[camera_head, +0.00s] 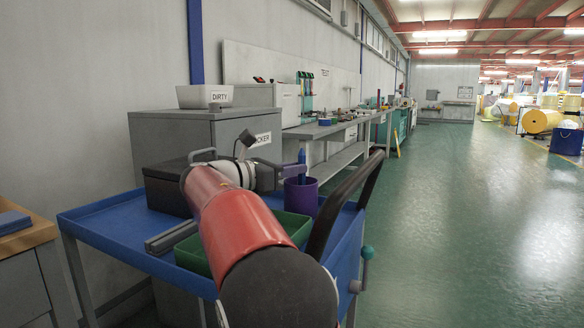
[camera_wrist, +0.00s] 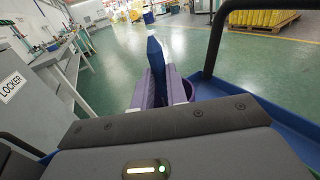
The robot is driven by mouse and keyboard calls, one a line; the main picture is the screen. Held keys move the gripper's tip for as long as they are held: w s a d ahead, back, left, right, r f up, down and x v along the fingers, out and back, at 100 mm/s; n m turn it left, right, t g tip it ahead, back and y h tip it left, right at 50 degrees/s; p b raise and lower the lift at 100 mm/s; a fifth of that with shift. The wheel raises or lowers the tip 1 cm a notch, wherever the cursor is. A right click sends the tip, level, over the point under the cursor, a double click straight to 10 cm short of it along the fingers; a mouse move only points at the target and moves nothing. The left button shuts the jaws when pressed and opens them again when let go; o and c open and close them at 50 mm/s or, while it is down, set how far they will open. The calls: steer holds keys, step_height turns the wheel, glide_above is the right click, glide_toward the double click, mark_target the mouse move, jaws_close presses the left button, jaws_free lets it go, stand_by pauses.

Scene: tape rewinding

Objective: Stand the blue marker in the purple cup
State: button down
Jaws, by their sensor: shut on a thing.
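The blue marker (camera_head: 302,157) stands upright between the fingers of my gripper (camera_head: 294,171). My gripper is shut on it; the marker also shows in the wrist view (camera_wrist: 154,58), rising from between the gripper's fingertips (camera_wrist: 158,86). The purple cup (camera_head: 301,196) stands on the blue cart, directly below the marker in the head view. In the wrist view the cup's rim (camera_wrist: 191,90) shows just right of the fingers. The marker's lower end is hidden, so I cannot tell whether it is inside the cup.
The blue cart (camera_head: 102,219) also carries a green bin (camera_head: 292,224) and a dark box (camera_head: 164,186). The cart's black curved handle (camera_head: 345,199) rises right of the cup. A grey locker (camera_head: 205,137) stands behind. Open green floor (camera_head: 480,220) lies to the right.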

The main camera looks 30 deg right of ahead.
steer(key=c, duration=1.3)
jaws_free()
steer(key=a, duration=0.7)
steer(key=shift+a+p, duration=0.3)
steer(key=shift+a, duration=0.1)
steer(key=shift+a, duration=0.1)
